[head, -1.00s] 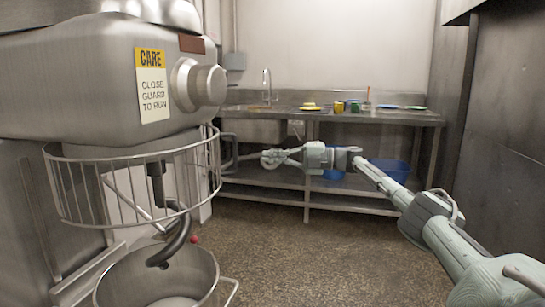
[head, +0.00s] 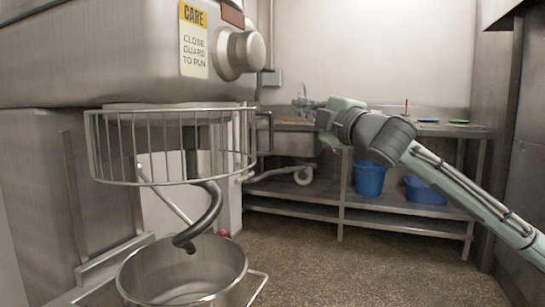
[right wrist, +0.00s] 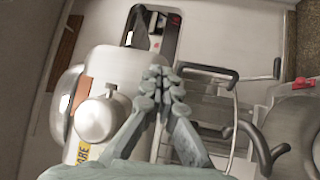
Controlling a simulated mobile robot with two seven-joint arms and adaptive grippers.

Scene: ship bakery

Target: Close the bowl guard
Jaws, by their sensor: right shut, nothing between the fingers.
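The wire bowl guard (head: 170,147) hangs as a cage below the mixer head, around the top of the dough hook (head: 207,215). The steel bowl (head: 183,275) stands below it, with a gap between them. I cannot tell for sure how far the guard is swung. My right gripper (head: 303,103) is to the right of the mixer head and looks apart from the guard. In the right wrist view its fingers (right wrist: 164,86) are shut and empty, with guard wires (right wrist: 233,115) to their right. My left gripper is not in view.
The mixer head bears a "close guard to run" sign (head: 194,40) and a round knob (head: 240,52). A steel bench (head: 445,129) with blue tubs (head: 370,179) on its shelf stands behind. The floor (head: 340,270) in front is clear.

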